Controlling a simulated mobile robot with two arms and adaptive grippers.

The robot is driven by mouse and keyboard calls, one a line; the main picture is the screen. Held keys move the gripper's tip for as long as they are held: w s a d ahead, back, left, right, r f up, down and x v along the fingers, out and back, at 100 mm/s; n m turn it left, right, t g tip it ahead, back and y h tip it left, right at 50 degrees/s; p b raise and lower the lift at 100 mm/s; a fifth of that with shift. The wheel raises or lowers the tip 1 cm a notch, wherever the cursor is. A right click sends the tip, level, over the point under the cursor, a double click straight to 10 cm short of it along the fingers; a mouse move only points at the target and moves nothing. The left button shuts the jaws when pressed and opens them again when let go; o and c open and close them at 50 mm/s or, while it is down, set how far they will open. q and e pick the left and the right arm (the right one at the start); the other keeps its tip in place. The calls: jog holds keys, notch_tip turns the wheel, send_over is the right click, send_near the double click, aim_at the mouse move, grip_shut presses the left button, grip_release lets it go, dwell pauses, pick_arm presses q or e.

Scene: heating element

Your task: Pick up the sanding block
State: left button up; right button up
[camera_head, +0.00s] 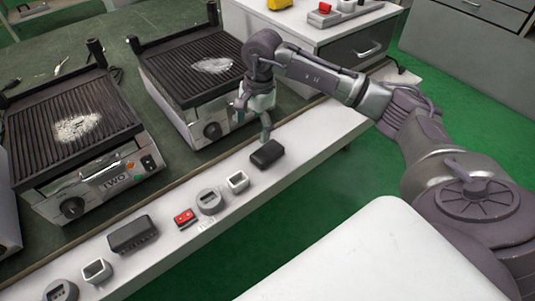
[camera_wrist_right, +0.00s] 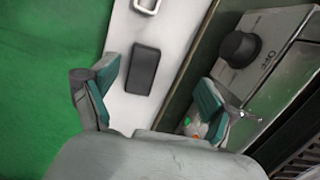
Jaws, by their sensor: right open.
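A dark block (camera_head: 267,154), which looks like the sanding block, lies on the white shelf strip in front of the right grill. It also shows in the right wrist view (camera_wrist_right: 143,70), lying between the fingers' lines but ahead of the tips. My right gripper (camera_head: 254,118) is open and empty, just above and behind the block, close to the grill's front. Its two green-padded fingers (camera_wrist_right: 158,90) are spread wide in the wrist view. The block does not appear to be touched. A larger dark block (camera_head: 133,233) lies further left on the strip. My left gripper is out of view.
The right grill (camera_head: 190,65) stands close to my right gripper, its knob (camera_wrist_right: 240,46) near one finger. A left grill (camera_head: 75,135) stands beside it. The white strip (camera_head: 315,128) holds a square ring (camera_head: 237,181), a round grey part (camera_head: 209,201) and a red part (camera_head: 185,218).

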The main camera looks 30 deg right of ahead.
jog(key=h, duration=0.2)
send_near(267, 151)
jog(key=f, duration=0.4)
jog(key=shift+w+d+f+b, duration=0.15)
jog(key=shift+w+f+b, duration=0.05)
jog(key=shift+b, duration=0.2)
jog(key=shift+f, duration=0.4)
notch_tip(267, 151, down, 4)
jog(key=shift+f, duration=0.5)
jog(key=c, duration=1.3)
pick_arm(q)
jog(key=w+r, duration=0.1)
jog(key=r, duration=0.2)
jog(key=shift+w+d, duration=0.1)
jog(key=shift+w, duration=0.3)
pick_arm(e)
jog(key=shift+r, duration=0.1)
